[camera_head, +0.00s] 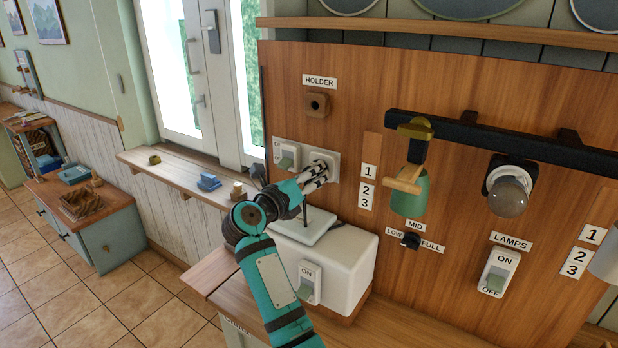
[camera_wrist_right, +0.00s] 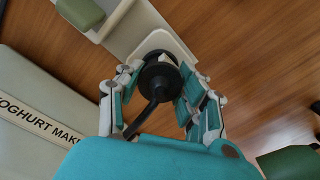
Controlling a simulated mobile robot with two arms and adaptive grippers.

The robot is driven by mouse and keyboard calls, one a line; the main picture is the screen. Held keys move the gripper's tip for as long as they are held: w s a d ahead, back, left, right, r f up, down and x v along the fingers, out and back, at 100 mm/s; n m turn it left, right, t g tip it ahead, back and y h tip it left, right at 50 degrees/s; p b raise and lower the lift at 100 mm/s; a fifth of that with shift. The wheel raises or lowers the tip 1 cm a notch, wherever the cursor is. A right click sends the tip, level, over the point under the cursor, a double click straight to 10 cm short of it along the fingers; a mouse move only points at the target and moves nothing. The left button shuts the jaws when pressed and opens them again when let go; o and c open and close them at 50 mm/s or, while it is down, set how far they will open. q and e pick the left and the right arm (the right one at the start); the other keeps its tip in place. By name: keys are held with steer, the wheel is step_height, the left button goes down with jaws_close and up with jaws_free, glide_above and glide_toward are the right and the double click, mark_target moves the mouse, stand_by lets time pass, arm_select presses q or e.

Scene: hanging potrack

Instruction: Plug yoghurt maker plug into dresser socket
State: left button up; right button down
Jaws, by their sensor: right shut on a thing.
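My right gripper (camera_head: 316,176) is at the white socket plate (camera_head: 334,157) on the wooden panel. In the right wrist view, the right gripper (camera_wrist_right: 160,80) is shut on a round black plug (camera_wrist_right: 157,84). The plug's cord runs down and left between the fingers. The plug is up against or just in front of the socket plate (camera_wrist_right: 181,46); its prongs are hidden, so I cannot tell whether it is inserted. The white yoghurt maker (camera_head: 345,268) stands below the socket, and its label shows in the right wrist view. My left gripper is out of view.
A switch (camera_head: 288,156) sits left of the socket, and a wooden holder (camera_head: 317,104) is above. A green hanging lamp (camera_head: 410,194), a bulb (camera_head: 508,196) and a lamps switch (camera_head: 497,272) are to the right. A window sill (camera_head: 180,178) with small blocks is left.

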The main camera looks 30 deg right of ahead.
steer(key=shift+w+d, duration=0.15)
steer(key=shift+d, duration=0.15)
steer(key=c, duration=0.7)
jaws_free()
steer(key=shift+c, duration=0.2)
glide_toward(327, 124)
steer(key=x, duration=0.4)
steer(key=shift+w+d+f, duration=0.1)
steer(key=shift+w, duration=0.05)
